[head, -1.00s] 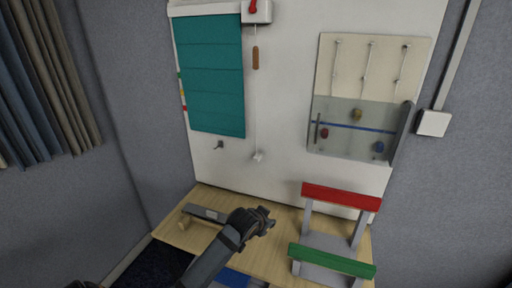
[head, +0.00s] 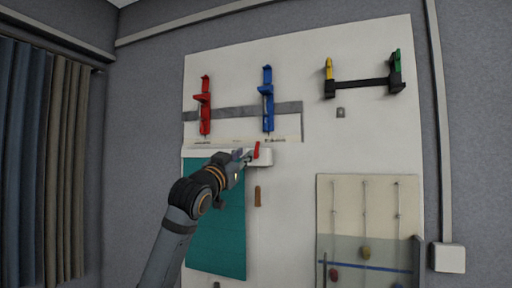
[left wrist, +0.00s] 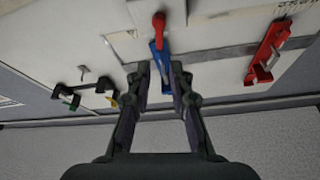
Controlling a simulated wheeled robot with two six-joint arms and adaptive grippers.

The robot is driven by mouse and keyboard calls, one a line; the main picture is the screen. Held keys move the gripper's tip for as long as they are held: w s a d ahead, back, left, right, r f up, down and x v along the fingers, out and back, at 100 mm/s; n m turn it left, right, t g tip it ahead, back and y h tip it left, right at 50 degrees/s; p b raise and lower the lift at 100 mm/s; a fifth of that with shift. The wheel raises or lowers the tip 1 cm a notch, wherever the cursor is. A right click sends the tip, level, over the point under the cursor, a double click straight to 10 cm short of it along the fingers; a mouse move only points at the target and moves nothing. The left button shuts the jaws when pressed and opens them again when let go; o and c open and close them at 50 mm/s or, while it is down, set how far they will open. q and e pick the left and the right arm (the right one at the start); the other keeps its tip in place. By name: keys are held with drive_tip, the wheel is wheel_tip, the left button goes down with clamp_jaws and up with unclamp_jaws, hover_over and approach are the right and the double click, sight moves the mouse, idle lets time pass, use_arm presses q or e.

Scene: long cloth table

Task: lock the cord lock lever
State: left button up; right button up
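The red cord lock lever (head: 256,150) sits on the white housing (head: 265,158) at the right end of the teal blind's head rail. It points up with a slight tilt. My left gripper (head: 246,156) is raised just left of the lever, close in front of the housing. In the left wrist view the red lever (left wrist: 158,22) lies just past the tips of my left gripper (left wrist: 160,68), whose fingers are apart with nothing held. I cannot tell whether a finger touches the lever. The teal blind (head: 218,235) hangs below, partly behind my arm. My right gripper is out of view.
A wooden cord pull (head: 257,196) hangs below the housing. Red (head: 205,105) and blue (head: 268,98) wall fixtures are above the blind. A black bar (head: 362,84) is at upper right, and a pale panel (head: 370,205) with strings at lower right.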

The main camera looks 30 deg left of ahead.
sight(257, 144)
use_arm(q)
drive_tip(key=p+x, duration=0.5)
drive_tip(key=x, duration=0.4)
drive_tip(key=shift+w+r, duration=0.15)
drive_tip(key=shift+w, duration=0.1)
clamp_jaws()
